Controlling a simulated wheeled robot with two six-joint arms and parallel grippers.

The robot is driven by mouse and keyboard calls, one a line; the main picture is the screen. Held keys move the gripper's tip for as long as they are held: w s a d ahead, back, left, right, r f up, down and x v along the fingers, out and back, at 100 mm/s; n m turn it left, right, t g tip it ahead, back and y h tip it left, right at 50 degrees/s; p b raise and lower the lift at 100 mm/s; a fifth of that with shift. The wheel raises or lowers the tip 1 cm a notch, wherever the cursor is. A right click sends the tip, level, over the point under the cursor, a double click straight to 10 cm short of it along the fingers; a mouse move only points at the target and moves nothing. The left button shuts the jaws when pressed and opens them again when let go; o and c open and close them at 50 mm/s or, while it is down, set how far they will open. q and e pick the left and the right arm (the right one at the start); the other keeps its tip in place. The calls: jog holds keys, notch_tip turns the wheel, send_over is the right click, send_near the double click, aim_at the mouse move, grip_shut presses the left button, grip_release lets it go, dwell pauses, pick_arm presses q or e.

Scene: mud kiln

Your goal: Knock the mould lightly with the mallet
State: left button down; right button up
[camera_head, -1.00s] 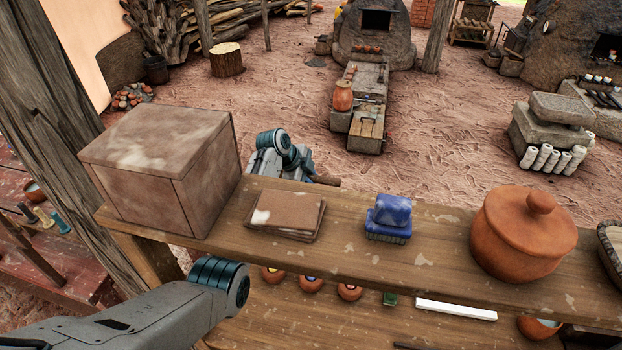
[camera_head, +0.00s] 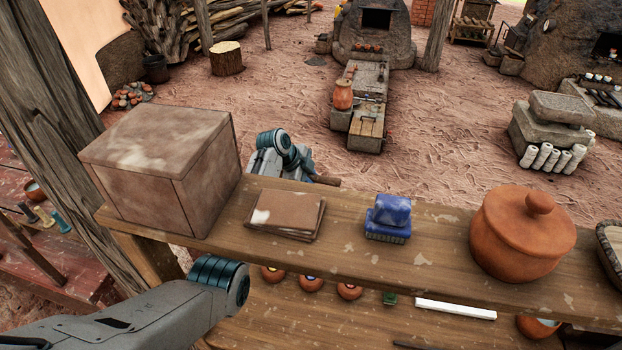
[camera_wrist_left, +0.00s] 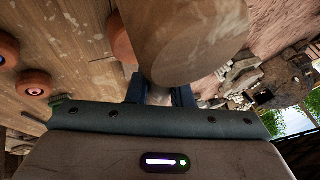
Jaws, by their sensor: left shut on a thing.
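My left gripper (camera_wrist_left: 159,93) is shut on the wooden mallet (camera_wrist_left: 190,35). In the left wrist view the thick, pale brown head of the mallet fills the top middle, and its short visible stem runs down between my two fingers. In the head view my left wrist rises behind the upper shelf; the fingertips are hidden there. A short brown rod (camera_head: 325,180) shows beside the wrist, apparently part of the mallet. I cannot pick out the mould for sure in either view. My right gripper is not in view.
The upper shelf (camera_head: 350,262) crosses in front of my left wrist. Small orange pots (camera_head: 311,284) sit below.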

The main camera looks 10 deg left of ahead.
pick_arm(q)
jog(key=shift+r, duration=0.15)
notch_tip(320, 180, up, 4)
jog(key=p, duration=0.3)
dwell(0.3)
jog(key=shift+f, duration=0.2)
